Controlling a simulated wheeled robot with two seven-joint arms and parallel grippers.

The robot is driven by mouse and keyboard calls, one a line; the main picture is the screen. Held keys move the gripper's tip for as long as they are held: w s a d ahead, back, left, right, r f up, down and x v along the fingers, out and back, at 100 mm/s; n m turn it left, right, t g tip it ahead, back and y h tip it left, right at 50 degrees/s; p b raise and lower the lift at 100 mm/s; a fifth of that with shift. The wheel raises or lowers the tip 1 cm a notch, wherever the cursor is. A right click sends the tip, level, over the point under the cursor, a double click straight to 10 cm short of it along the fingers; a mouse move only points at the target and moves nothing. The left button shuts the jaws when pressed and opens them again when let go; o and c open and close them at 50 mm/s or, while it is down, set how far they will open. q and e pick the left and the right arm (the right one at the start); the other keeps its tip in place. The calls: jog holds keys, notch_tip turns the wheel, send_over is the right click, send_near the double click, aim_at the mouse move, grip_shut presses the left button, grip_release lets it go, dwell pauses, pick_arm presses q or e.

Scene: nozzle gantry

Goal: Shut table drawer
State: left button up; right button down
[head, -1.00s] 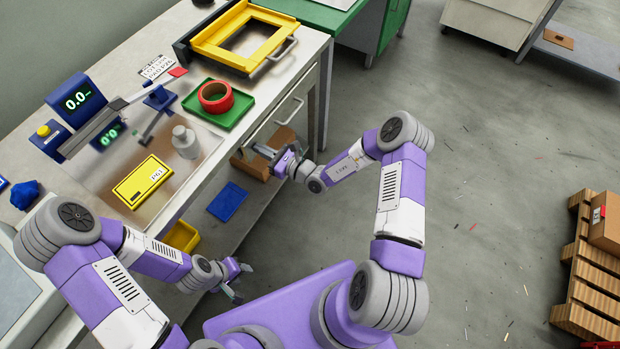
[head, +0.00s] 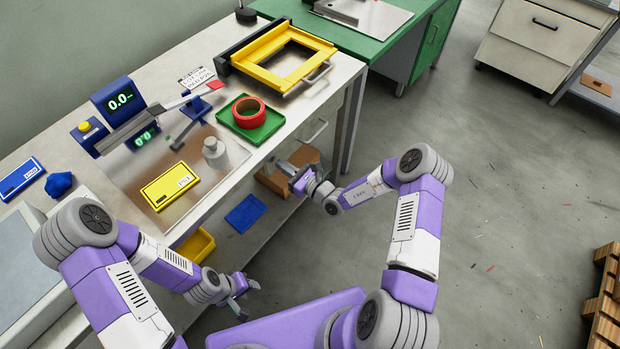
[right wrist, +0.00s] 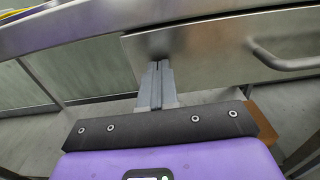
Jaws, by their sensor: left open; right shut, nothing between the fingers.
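The table drawer is a grey metal front under the tabletop, with a bar handle (head: 314,134) in the head view. In the right wrist view the drawer front (right wrist: 215,48) fills the upper right, with its handle (right wrist: 285,62) at the right. It lies close under the table edge; I cannot tell whether it is fully in. My right gripper (head: 290,166) is shut and empty. Its fingertips (right wrist: 158,64) are at the lower left part of the drawer front, left of the handle, seemingly touching it. My left gripper (head: 244,288) is open and empty, low beside the table.
A cardboard box (head: 270,180), a blue item and a yellow bin sit on the shelf below.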

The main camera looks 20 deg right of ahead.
jog(key=p+v, duration=0.2)
jog(key=v, duration=1.1)
jog(key=shift+s+d, duration=0.1)
jog(key=s+a+f+n+g+y, duration=0.2)
jog(key=s+a+n+g+y, duration=0.3)
jog(key=s+a+g, duration=0.4)
jog(key=s+a+f+n+g+h, duration=0.2)
jog(key=s+n+g, duration=0.2)
jog(key=s+n, duration=0.15)
jog(key=s+a+f+n+g+h, duration=0.2)
jog(key=s+n+g, duration=0.2)
jog(key=s, duration=0.2)
jog(key=s+d+f+n+g+h, duration=0.1)
jog(key=s+d+f+n+h, duration=0.2)
jog(key=s+n, duration=0.15)
jog(key=w+n+t+h, duration=0.1)
jog(key=n, duration=0.1)
jog(key=w+d+n+t+h, duration=0.1)
jog(key=w+n, duration=0.1)
jog(key=n, duration=0.1)
jog(key=w+n+t+h, duration=0.1)
jog(key=w+n, duration=0.1)
jog(key=shift+d+f+t+h, duration=0.25)
jog(key=shift+f+t+h, duration=0.05)
jog(key=shift+h, duration=0.1)
